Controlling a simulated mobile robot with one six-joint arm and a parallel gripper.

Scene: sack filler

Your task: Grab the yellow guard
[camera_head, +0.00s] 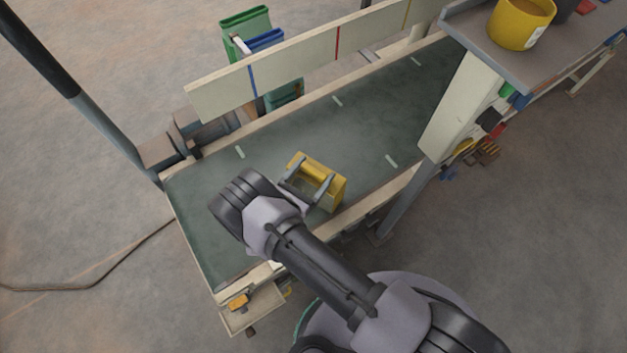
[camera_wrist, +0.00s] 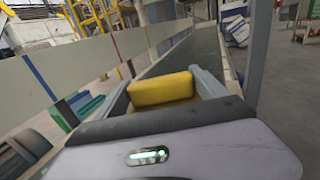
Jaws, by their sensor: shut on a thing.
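The yellow guard (camera_head: 329,189) is a yellow, box-like piece over the green conveyor belt (camera_head: 340,127), near its front edge in the head view. My gripper (camera_head: 311,176) is shut on it, with one grey finger on each side. In the wrist view the guard (camera_wrist: 161,89) shows as a yellow block between the two fingers of my gripper (camera_wrist: 166,88). Its lower part is hidden behind the gripper body there. I cannot tell whether the guard touches the belt.
A cream side board (camera_head: 300,62) with coloured stripes runs along the belt's far side. A cream post (camera_head: 462,108) and a grey shelf (camera_head: 480,42) bearing a yellow pot (camera_head: 521,22) stand at the right. Green and blue bins (camera_head: 246,30) stand behind the board. The belt's left part is clear.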

